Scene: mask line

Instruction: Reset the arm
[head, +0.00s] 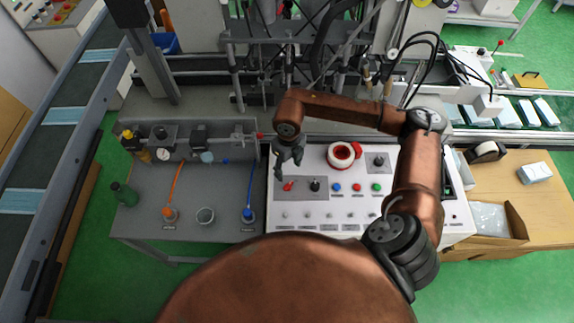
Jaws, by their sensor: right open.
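My right arm comes in from the right and bends over the white control panel (330,216). My right gripper (288,170) hangs at the panel's upper left, pointing down, open with nothing visible between its fingers. Its fingertips are above a red switch (289,186) and near a black knob (315,185); I cannot tell if they touch anything. A large red button in a white ring (342,155) is to the right of the gripper. Blue (336,187), red (357,187) and green (376,187) buttons sit in a row. My left gripper is not in view.
Machinery stands behind the panel. A wooden table (510,185) with a cardboard box (498,221) is at the right. A conveyor runs along the left.

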